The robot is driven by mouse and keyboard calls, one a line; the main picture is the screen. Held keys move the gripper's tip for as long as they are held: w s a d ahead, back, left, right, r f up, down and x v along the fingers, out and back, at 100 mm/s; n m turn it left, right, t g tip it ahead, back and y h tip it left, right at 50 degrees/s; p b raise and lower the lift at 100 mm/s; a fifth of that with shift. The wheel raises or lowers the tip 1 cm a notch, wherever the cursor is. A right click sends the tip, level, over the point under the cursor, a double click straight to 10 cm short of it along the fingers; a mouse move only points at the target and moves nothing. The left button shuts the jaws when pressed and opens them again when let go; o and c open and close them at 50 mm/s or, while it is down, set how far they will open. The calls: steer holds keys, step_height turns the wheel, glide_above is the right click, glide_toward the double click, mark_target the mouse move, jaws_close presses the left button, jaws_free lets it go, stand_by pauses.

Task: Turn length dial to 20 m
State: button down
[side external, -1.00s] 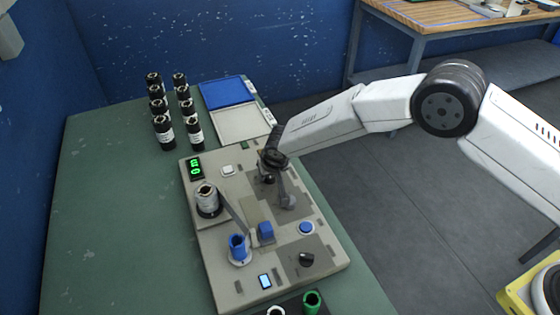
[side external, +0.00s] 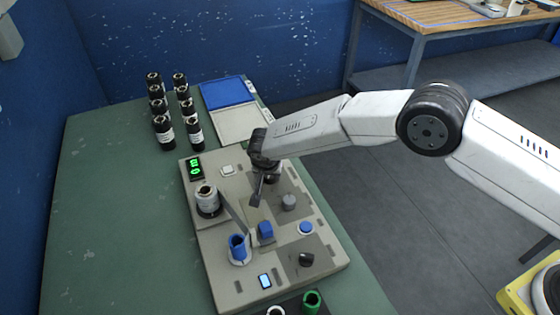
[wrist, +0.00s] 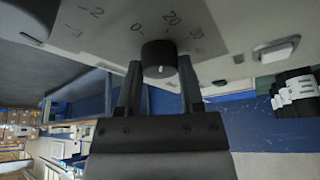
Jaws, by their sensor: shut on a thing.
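A dark round dial (wrist: 159,58) stands on a grey plate with printed numbers, 20 and 0 among them, in the wrist view. My gripper (wrist: 160,66) has its two fingers on either side of this dial, shut on it. A small light mark shows on the dial, but I cannot tell which number it points to. In the side view my gripper (side external: 264,178) is low over the upper part of the machine panel (side external: 222,262), and it hides the dial it holds.
A grey knob (side external: 289,202), a blue button (side external: 306,228) and a black knob (side external: 306,259) are nearby on the panel. A roll (side external: 207,200) and a blue spool (side external: 239,247) stand left. A green display (side external: 195,168) and several black bottles (side external: 163,133) are farther back.

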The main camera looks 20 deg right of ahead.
mark_target(267, 189)
steer(key=shift+m+h, duration=0.3)
steer(key=shift+m, duration=0.7)
steer(key=shift+c, duration=1.2)
jaws_free()
steer(key=shift+g, duration=0.3)
steer(key=v, duration=0.7)
steer(key=shift+a+r, duration=0.15)
steer(key=shift+r, duration=0.2)
steer(key=shift+s, duration=0.1)
